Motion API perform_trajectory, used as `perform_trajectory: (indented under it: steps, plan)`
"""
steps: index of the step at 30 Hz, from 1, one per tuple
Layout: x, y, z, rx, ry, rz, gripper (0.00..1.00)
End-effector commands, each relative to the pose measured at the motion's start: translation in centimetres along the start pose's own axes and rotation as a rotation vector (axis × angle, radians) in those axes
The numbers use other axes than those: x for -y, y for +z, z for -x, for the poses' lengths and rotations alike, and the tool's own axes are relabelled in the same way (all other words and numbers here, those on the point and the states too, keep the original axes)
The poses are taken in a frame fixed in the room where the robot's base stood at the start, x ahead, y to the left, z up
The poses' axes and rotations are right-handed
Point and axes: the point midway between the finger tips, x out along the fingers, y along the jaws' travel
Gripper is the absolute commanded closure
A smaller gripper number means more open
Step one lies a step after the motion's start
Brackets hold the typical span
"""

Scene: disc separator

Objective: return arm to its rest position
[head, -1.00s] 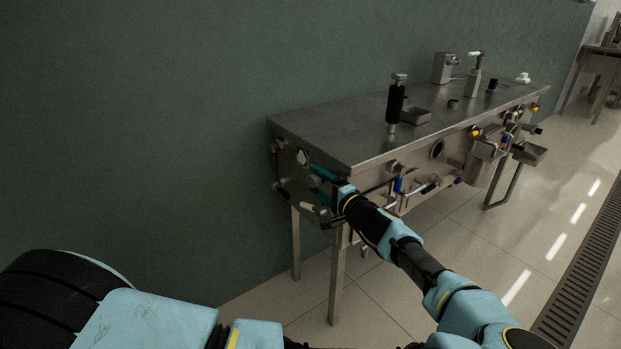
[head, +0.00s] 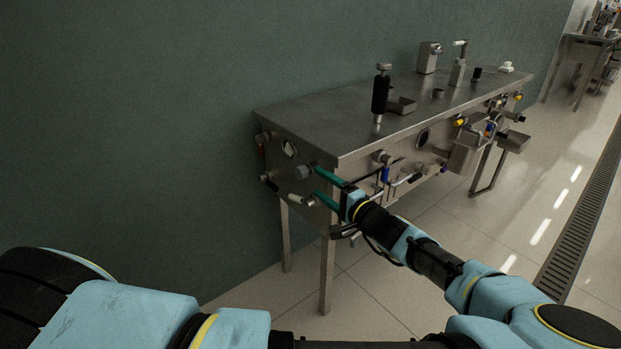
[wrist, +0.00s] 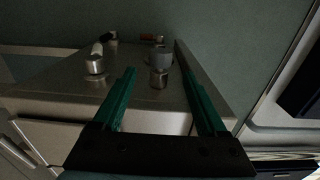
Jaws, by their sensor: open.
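My gripper (head: 316,186) is at the near end panel of the steel table (head: 290,112) in the head view. Its two green fingers are spread apart with nothing between them. In the wrist view the open fingers (wrist: 157,82) point toward the panel. A short metal knob with a grey cap (wrist: 159,75) is seen beyond the gap between the fingertips, apart from them. A white-handled valve (wrist: 95,62) sticks out of the panel to the left of the fingers. My arm reaches in from the lower right in the head view.
A black-handled device (head: 380,92), a small tray (head: 402,105) and a dispenser (head: 458,68) stand on the table. Valves and a sink (head: 466,158) jut from its long front side. A green wall (head: 150,120) rises behind. The floor (head: 410,290) is clear at the front.

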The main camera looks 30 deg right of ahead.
Motion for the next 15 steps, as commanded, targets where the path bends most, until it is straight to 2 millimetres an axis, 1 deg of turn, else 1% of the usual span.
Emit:
perform_trajectory:
  steps: [5, 8, 11, 12, 14, 15]
  plan:
    - [0.0, 0.0, 0.0, 0.001, 0.0, 0.0, 0.25]
    - [0.0, 0.8, -0.8, 0.028, 0.019, -0.001, 0.25]
    - [-0.2, 3.4, -3.1, 0.119, 0.082, -0.001, 0.25]
    - [-0.4, 5.1, -4.4, 0.175, 0.124, 0.0, 0.25]
    - [-0.8, 8.2, -6.2, 0.273, 0.2, 0.003, 0.25]
    - [-1.1, 10.4, -7.3, 0.341, 0.257, 0.008, 0.25]
